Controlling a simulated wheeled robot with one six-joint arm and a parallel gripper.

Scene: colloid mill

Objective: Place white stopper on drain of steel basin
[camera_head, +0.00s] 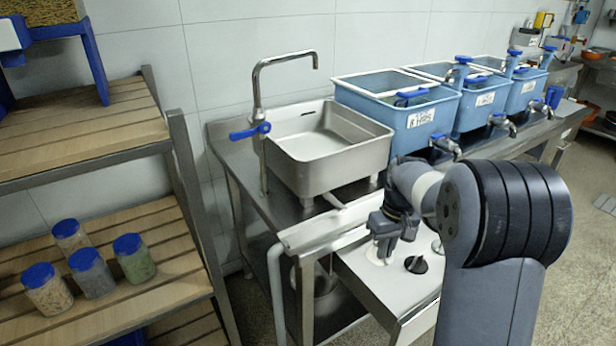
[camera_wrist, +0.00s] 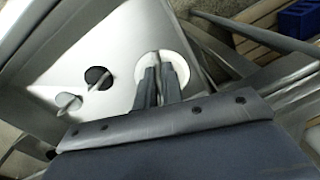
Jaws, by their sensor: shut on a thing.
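The white stopper (camera_head: 372,260) is a round disc at the left of a pale tray-like surface in front of the basin. It also shows in the wrist view (camera_wrist: 178,62) as a white disc around my fingertips. My gripper (camera_head: 383,248) points down over it, and in the wrist view its fingers (camera_wrist: 160,80) are shut on the stopper's upright grip. Whether the stopper touches the surface is hard to tell. The steel basin (camera_head: 345,165) stands behind and left of my gripper, its open top facing up. I cannot make out its drain.
A black stopper (camera_head: 416,265) and a greyish one (camera_head: 437,246) sit close to the right of the white stopper. A tall tap with a blue handle (camera_head: 250,131) stands left of the basin. Blue tanks (camera_head: 418,125) stand right. A shelf with jars (camera_head: 92,272) is at left.

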